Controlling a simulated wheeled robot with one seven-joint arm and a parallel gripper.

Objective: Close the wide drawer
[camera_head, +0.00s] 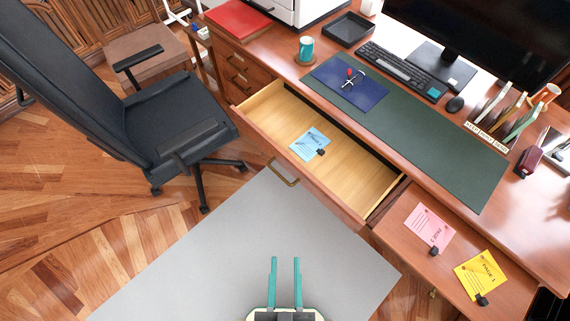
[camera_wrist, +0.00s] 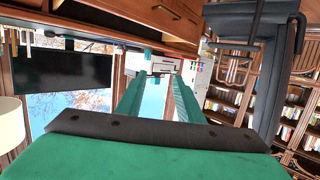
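The wide drawer (camera_head: 353,175) is pulled well out from under the desktop in the head view, showing its pale wood inside. A blue note (camera_head: 311,145) with a small black clip lies on its bottom. A brass handle (camera_head: 283,174) sits on the drawer's front panel. My gripper (camera_head: 285,260) is at the bottom of the head view, over the grey floor mat, apart from the drawer and handle. Its two teal fingers are spread with nothing between them. The wrist view also shows the open fingers (camera_wrist: 157,82); I cannot tell the wide drawer there.
A black office chair (camera_head: 180,120) stands left of the drawer. A pull-out board (camera_head: 410,240) with pink and yellow notes sticks out at right. The desktop holds a green mat (camera_head: 440,160), keyboard (camera_head: 398,72) and monitor. The grey mat (camera_head: 220,240) before the drawer is clear.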

